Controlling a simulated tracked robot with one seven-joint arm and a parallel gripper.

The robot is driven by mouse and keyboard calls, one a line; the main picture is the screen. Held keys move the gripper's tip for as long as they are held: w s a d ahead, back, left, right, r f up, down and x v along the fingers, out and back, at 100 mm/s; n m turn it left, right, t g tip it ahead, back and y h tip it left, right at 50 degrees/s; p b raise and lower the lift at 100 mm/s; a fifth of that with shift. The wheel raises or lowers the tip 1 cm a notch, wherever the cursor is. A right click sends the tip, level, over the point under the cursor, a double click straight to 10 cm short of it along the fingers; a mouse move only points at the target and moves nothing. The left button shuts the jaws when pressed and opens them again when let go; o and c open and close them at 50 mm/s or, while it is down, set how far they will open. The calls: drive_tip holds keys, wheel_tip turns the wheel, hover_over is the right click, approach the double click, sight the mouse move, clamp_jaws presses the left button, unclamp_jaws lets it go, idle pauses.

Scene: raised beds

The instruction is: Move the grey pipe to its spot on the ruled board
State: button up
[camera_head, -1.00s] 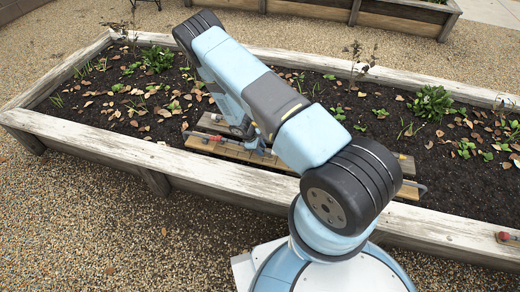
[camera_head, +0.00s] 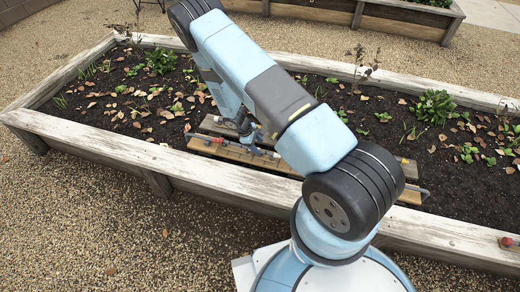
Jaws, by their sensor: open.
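The wooden board (camera_head: 228,151) lies on the soil along the bed's near side. My arm covers its middle, and its ruling is too small to make out. My gripper (camera_head: 252,141) is low over the left part of the board, open, small and partly hidden by my arm. A thin greyish piece with reddish marks (camera_head: 213,139) lies on the board beside my gripper; I cannot tell whether it is the grey pipe. A grey bent end (camera_head: 423,191) shows at the board's right end.
The raised bed's pale timber rim (camera_head: 110,148) surrounds dark soil with leaves and green plants (camera_head: 436,106). A small red object (camera_head: 506,241) sits on the near rim at the right edge. Gravel lies in front, and another bed (camera_head: 385,17) stands behind.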

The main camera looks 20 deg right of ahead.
wheel_tip(320, 180, up, 25)
drive_tip(key=w+a+m+t+y, duration=0.1)
drive_tip(key=w+a+m, duration=0.1)
drive_tip(key=w+m, duration=0.1)
drive_tip(key=s+d+r+m+t+y, duration=0.1)
drive_tip(key=s+r+m, duration=0.15)
drive_tip(key=r, duration=0.85)
drive_tip(key=s+d+r+m+y, duration=0.15)
drive_tip(key=s+r, duration=0.25)
drive_tip(key=r, duration=0.7)
drive_tip(key=s+d+r+m+t, duration=0.2)
drive_tip(key=s+r, duration=1)
drive_tip(key=r, duration=0.1)
drive_tip(key=s+r+m+t, duration=0.1)
drive_tip(key=s+r, duration=0.1)
drive_tip(key=s, duration=0.5)
drive_tip(key=s+r+m+t+y, duration=0.1)
drive_tip(key=s+r, duration=0.2)
drive_tip(key=s, duration=0.4)
drive_tip(key=shift+s+r, duration=0.3)
drive_tip(key=shift+s, duration=0.1)
